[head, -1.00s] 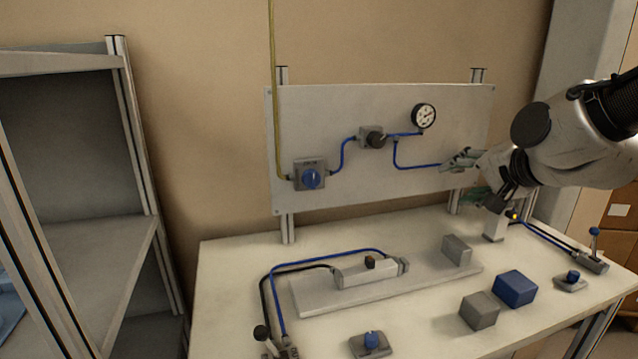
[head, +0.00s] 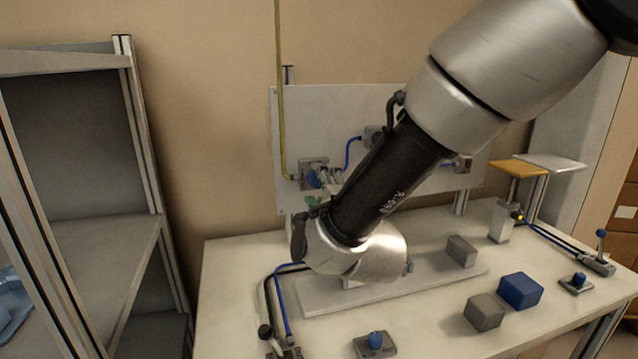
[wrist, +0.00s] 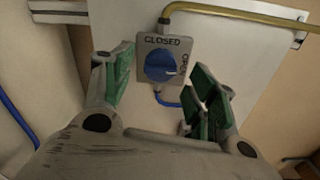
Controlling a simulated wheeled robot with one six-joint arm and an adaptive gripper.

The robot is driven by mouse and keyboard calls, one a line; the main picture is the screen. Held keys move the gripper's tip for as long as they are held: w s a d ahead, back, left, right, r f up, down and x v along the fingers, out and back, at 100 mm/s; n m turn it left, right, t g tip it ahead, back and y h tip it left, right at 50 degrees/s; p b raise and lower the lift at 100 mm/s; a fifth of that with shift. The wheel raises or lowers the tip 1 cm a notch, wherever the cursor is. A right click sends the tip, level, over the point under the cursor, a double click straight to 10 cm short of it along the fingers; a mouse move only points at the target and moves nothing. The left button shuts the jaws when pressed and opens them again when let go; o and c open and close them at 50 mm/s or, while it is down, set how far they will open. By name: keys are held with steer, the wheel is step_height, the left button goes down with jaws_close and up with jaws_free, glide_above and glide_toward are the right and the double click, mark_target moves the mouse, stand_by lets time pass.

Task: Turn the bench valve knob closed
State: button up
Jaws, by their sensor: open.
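The valve knob (wrist: 161,65) is a blue round knob on a grey square plate (wrist: 183,47) marked CLOSED along one edge and another word, partly legible, along the side. A white mark on the knob points toward that side word, not toward CLOSED. No contact with the knob is visible.
A yellow pipe (wrist: 235,14) runs into the valve plate. A blue hose (head: 346,155) leaves it on the panel (head: 290,120). The bench (head: 235,290) below holds a grey block (head: 485,310), a blue block (head: 520,290) and small blue-knobbed switches (head: 375,342). My arm hides the gauge.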

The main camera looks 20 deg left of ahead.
mark_target(317, 179)
steer(key=shift+x, duration=1.2)
steer(key=shift+c, duration=0.3)
steer(key=c, duration=1)
